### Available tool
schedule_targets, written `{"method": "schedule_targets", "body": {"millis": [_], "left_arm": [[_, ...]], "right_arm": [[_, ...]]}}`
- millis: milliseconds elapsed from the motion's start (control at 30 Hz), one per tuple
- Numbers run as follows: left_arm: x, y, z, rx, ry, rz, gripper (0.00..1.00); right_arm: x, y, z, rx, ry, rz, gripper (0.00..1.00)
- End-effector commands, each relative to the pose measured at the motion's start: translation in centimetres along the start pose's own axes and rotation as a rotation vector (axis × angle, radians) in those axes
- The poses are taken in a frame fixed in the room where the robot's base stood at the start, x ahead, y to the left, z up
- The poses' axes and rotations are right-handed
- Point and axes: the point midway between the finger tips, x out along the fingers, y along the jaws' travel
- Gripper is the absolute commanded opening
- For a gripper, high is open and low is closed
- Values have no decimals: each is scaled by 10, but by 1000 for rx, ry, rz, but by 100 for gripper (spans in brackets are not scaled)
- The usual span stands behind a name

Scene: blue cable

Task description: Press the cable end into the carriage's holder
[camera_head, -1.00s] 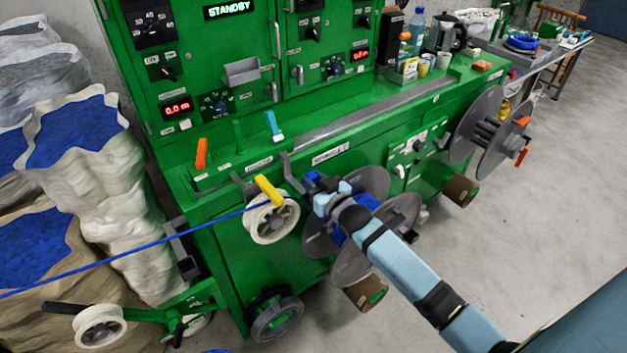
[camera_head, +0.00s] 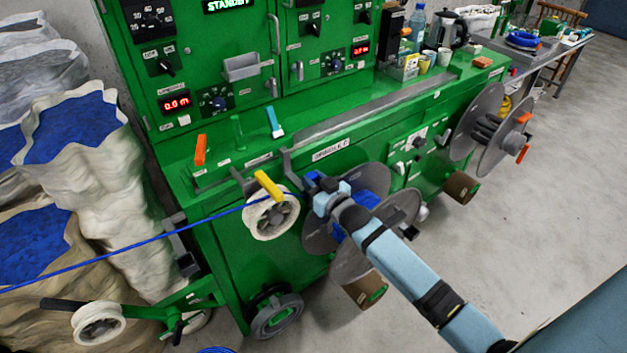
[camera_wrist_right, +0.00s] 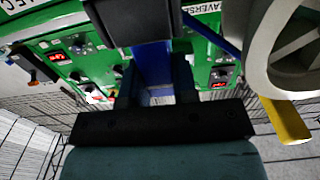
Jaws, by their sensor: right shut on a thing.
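The blue cable (camera_head: 130,248) runs taut from the left edge to a white pulley (camera_head: 270,218) under a yellow lever (camera_head: 268,186). My right gripper (camera_head: 316,186) is beside the machine's front rail, just right of the pulley, in front of the large grey reel (camera_head: 372,180). In the right wrist view, its fingers are shut on a blue piece (camera_wrist_right: 155,68), apparently the cable end. A dark block (camera_wrist_right: 130,20), probably the carriage's holder, is right at the fingertips. Whether the end is inside the holder is hidden. My left gripper is not in view.
Orange (camera_head: 200,150) and light-blue (camera_head: 273,122) levers stand on the green machine (camera_head: 220,185). Sacks of blue granules (camera_head: 70,130) stand at left. A second grey reel (camera_head: 475,125) is at right. In the wrist view, the white pulley (camera_wrist_right: 262,50) and yellow lever (camera_wrist_right: 287,120) are close to the gripper.

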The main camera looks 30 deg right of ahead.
Motion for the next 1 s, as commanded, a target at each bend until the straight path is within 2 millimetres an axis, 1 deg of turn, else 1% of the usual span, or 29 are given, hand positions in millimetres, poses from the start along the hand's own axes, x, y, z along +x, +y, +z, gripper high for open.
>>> {"method": "schedule_targets", "body": {"millis": [1000], "left_arm": [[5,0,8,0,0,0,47]], "right_arm": [[0,0,16,0,-1,0,0]]}}
